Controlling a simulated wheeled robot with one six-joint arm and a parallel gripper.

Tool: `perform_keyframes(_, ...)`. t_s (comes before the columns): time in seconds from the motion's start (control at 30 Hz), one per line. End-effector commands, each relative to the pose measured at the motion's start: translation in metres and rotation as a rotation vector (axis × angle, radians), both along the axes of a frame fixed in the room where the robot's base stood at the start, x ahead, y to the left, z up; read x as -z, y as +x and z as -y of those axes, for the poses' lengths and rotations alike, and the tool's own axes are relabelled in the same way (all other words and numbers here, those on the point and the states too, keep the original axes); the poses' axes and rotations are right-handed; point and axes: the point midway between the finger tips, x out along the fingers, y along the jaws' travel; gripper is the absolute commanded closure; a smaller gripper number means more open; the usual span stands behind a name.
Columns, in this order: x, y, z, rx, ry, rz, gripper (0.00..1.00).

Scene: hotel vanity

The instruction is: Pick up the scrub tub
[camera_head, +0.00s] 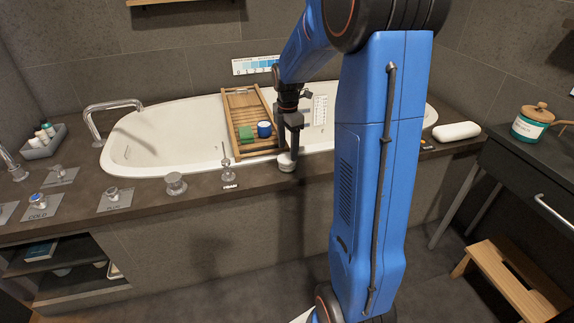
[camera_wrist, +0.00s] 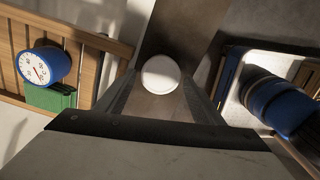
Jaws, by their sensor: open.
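A small round tub with a pale white lid (camera_head: 286,162), which looks like the scrub tub, stands upright on the dark front ledge of the bath. In the wrist view its round white lid (camera_wrist: 160,74) shows from above, between the two fingers. My gripper (camera_head: 289,149) points down just over it, with the jaws open. In the wrist view the fingers of my gripper (camera_wrist: 160,98) lie on either side of the lid, with a gap to each. I cannot tell how far down the fingers reach beside the tub. The tub's side is mostly hidden from the wrist view.
A metal knob (camera_head: 228,175) and a small label (camera_head: 230,186) are left of the tub. A white roll-shaped cushion (camera_head: 457,131) lies right.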

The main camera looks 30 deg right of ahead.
Motion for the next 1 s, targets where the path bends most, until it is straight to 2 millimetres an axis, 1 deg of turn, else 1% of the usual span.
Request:
perform_keyframes(0.13,0.011,-0.001,0.0,0.0,0.001,-0.003,0.38)
perform_keyframes(0.3,0.034,-0.002,0.0,0.0,0.001,-0.003,0.38)
perform_keyframes(0.43,0.048,-0.002,0.0,0.0,0.0,-0.002,0.38)
perform_keyframes(0.53,0.053,-0.002,0.0,0.0,0.0,-0.001,0.38)
perform_keyframes(0.77,0.053,-0.002,0.0,0.0,0.0,0.0,0.38)
perform_keyframes(0.8,0.053,-0.002,0.0,0.0,0.0,0.0,0.48)
perform_keyframes(0.9,0.053,-0.002,0.0,0.0,0.0,0.0,0.68)
perform_keyframes(1.0,0.053,-0.002,0.0,0.0,0.0,0.0,0.69)
